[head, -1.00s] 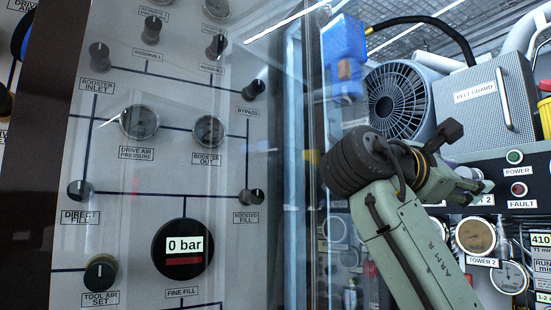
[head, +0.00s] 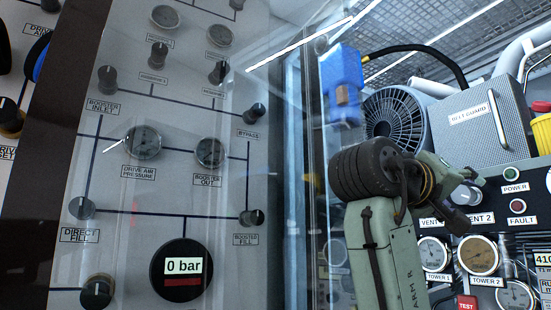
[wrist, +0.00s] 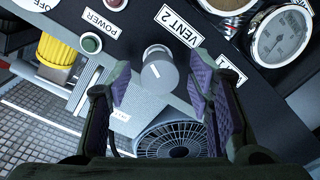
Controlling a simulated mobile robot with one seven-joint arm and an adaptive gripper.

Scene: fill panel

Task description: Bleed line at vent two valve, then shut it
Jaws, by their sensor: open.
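The vent two valve is a grey round knob (wrist: 158,74) with a white pointer line, beside the VENT 2 label (wrist: 182,25) in the wrist view. My gripper (wrist: 164,82) is open, with one purple-padded finger on each side of the knob in that view. Gaps show between the pads and the knob, and I cannot tell whether the fingertips reach its depth. In the head view my gripper (head: 468,194) is at the right-hand panel, just above the VENT 2 label (head: 478,218). It partly hides the knob there.
The POWER lamp (head: 511,173) and FAULT lamp (head: 517,207) are right of my gripper. Tower gauges (head: 478,256) and a red TEST button (head: 467,303) are below. The belt guard (head: 480,118) and fan (head: 397,120) stand behind. A glazed fill panel (head: 200,95) fills the left.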

